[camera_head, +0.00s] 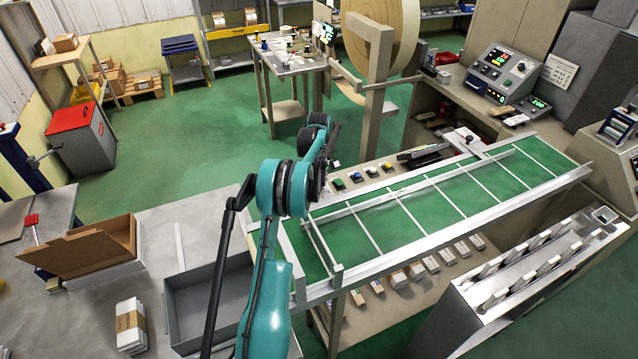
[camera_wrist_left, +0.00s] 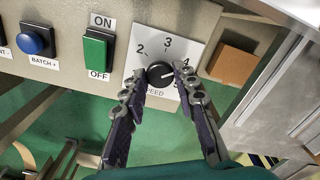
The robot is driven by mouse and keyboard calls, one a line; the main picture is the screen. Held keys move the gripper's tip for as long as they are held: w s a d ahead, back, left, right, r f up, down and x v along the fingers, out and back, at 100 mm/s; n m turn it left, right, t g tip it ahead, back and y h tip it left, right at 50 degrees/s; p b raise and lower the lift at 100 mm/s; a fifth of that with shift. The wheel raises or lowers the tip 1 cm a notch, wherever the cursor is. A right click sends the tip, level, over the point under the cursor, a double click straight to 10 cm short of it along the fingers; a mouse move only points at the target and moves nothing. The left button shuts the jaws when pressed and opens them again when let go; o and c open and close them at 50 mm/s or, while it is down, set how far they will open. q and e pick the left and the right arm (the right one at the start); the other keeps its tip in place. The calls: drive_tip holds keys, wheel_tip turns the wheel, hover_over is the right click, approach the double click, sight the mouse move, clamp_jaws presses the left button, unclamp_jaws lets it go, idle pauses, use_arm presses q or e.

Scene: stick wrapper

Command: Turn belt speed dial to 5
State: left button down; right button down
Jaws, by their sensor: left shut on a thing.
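The belt speed dial (camera_wrist_left: 160,74) is a black round knob on a white plate (camera_wrist_left: 190,38) marked 2, 3, 4 and partly hidden 5, with SPEED below. My left gripper (camera_wrist_left: 160,77) has its two fingers on either side of the knob, shut on it. A light mark on the knob points to the right, roughly toward the 4–5 side; the exact reading is not clear. My right gripper is not in view.
Beside the dial sit a green ON/OFF switch (camera_wrist_left: 97,50) and a blue BATCH+ button (camera_wrist_left: 34,40). A brown block (camera_wrist_left: 232,62) is right of the plate. The green conveyor belt (camera_head: 430,208) runs right from my arm. A grey bin (camera_head: 190,285) stands left of my arm.

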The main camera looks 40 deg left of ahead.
use_arm(q)
drive_tip(key=m, duration=0.7)
drive_tip(key=shift+b, duration=0.3)
drive_tip(key=m, duration=0.6)
idle(0.4)
drive_tip(key=c, duration=1.2)
unclamp_jaws()
wheel_tip(320, 180, up, 12)
